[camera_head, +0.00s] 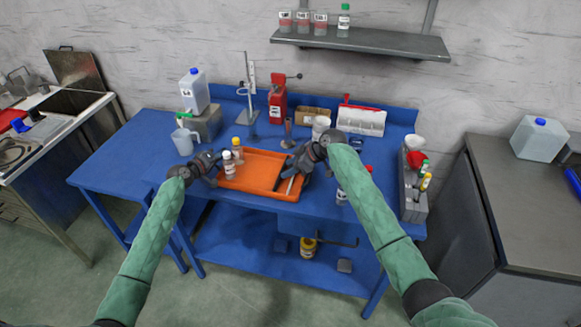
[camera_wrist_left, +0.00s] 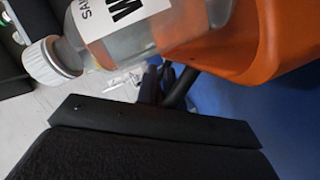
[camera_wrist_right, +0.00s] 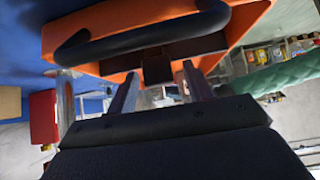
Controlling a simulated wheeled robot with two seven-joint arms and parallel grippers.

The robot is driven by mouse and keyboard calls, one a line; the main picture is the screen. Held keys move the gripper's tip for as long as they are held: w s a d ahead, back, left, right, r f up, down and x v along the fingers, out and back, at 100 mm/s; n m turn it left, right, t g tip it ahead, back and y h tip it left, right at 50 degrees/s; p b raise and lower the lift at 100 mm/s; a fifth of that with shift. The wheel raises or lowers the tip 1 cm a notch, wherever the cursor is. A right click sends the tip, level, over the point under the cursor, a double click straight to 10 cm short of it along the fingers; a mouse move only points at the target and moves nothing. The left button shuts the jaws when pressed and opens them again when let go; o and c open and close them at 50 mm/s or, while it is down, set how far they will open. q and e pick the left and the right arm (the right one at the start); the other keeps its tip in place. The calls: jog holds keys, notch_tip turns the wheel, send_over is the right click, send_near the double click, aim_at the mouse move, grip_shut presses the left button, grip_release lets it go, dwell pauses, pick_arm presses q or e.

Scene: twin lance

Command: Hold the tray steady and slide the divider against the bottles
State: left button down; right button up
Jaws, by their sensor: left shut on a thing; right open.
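The orange tray (camera_head: 250,174) lies on the blue bench. My right gripper (camera_head: 290,173) is open at the right end. Its fingers (camera_wrist_right: 160,85) point at a dark block, apparently the divider (camera_wrist_right: 156,68), below the curved black handle (camera_wrist_right: 140,32). A gap separates divider and bottles.
A clear jug (camera_head: 184,140) stands left of the tray. A red press (camera_head: 277,103), a cardboard box (camera_head: 312,116) and a white bin (camera_head: 361,121) stand behind. A grey rack (camera_head: 413,195) with bottles is at the right. The bench's far left is clear.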

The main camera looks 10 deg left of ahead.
grip_shut()
pick_arm(q)
jog(key=shift+f, duration=0.1)
pick_arm(e)
jog(key=a, duration=1.1)
jog(key=w+a, duration=0.1)
jog(key=a, duration=0.4)
jog(key=shift+a+r, duration=0.1)
jog(key=shift+a, duration=0.15)
grip_release()
jog(key=shift+d, duration=0.15)
jog(key=v, duration=1.1)
jog(key=shift+d+r, duration=0.25)
jog(key=shift+r, duration=0.05)
jog(key=shift+s, duration=0.15)
